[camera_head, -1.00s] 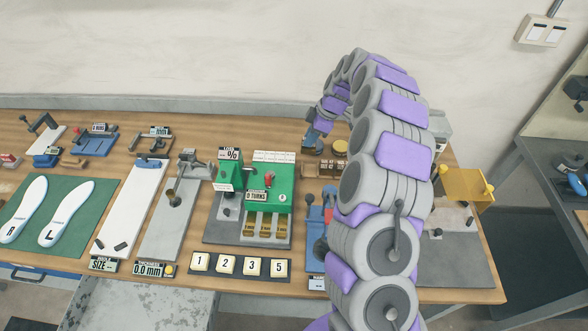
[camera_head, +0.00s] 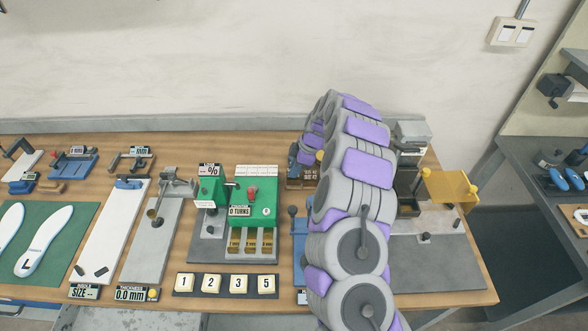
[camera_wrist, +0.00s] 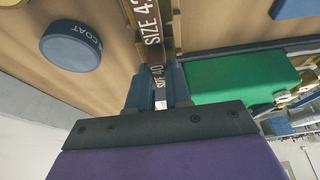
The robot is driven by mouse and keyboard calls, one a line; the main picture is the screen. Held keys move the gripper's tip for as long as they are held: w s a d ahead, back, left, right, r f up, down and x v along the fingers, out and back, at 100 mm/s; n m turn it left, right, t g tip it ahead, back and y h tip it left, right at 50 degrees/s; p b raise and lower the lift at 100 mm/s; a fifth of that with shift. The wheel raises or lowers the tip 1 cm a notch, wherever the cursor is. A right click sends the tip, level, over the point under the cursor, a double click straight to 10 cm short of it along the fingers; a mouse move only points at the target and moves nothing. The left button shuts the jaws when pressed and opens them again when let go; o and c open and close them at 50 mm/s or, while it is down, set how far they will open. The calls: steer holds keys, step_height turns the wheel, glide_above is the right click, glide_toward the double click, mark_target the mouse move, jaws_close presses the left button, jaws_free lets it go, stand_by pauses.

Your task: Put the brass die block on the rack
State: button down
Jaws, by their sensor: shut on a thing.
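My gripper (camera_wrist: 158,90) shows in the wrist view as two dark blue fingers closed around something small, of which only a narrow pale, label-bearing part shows. I cannot clearly make out the brass die block there. The fingers are right at the brown rack (camera_wrist: 135,12), whose strip carries labels reading like "SIZE 42" and "SIZE 40". In the head view the rack (camera_head: 297,184) stands right of the green machine. My gripper (camera_head: 304,157) is just above or at it, partly hidden by my arm. Contact between the held thing and the rack cannot be told.
The green machine (camera_head: 262,197) stands close left of the rack, with brass blocks (camera_head: 251,246) at its front. A blue round "COAT" piece (camera_wrist: 71,46) lies beside the rack. A yellow bracket (camera_head: 449,187) stands to the right. Numbered buttons (camera_head: 225,285) line the front.

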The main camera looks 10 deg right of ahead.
steer(key=shift+d, duration=0.35)
steer(key=shift+f, duration=0.1)
steer(key=shift+a+f+b, duration=0.2)
steer(key=shift+a+b, duration=0.1)
steer(key=shift+b, duration=0.05)
steer(key=c, duration=1.3)
jaws_free()
steer(key=shift+a+r, duration=0.1)
steer(key=shift+a, duration=0.15)
steer(key=shift+o, duration=1.2)
steer(key=shift+d, duration=0.4)
steer(key=shift+r, duration=0.1)
